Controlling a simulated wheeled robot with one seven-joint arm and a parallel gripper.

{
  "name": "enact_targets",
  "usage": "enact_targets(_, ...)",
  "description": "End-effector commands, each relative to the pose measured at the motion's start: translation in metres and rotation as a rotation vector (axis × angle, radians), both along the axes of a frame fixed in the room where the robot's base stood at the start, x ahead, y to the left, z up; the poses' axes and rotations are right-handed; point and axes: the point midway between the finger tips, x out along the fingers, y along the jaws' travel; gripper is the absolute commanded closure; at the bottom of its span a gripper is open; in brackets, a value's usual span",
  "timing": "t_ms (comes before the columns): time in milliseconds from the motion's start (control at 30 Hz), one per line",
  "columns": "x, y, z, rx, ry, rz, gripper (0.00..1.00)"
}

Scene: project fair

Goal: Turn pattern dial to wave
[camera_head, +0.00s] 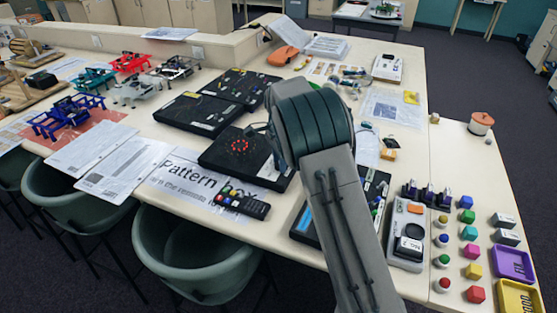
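The pattern box is a black flat box (222,163) in the middle of the table, with a ring of red lights (240,146) glowing on its top. A printed sheet reading "Pattern box" (190,172) lies at its front left. I cannot make out the pattern dial or its setting. My arm rises from the bottom and bends at a thick dark-banded joint just right of the box, covering part of its right side. My gripper is hidden behind this joint, so its distance from the dial cannot be seen.
A black remote (242,206) lies in front of the box. More black boards (197,114) lie behind it. Small coloured blocks (470,233) and trays (513,263) stand at the right. Chairs (195,250) are pushed against the table's front edge.

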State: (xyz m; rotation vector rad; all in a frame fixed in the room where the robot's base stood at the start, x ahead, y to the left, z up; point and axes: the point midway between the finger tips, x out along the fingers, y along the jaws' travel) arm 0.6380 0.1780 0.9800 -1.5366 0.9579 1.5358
Motion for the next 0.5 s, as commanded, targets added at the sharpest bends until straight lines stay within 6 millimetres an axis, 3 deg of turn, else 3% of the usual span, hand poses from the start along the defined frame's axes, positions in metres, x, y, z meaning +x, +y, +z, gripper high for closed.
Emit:
enact_targets(333, 0.0, 0.0, 0.001, 0.0, 0.0, 0.001, 0.51)
enact_targets(500, 0.001, 0.0, 0.017, 0.001, -0.003, 0.002, 0.51)
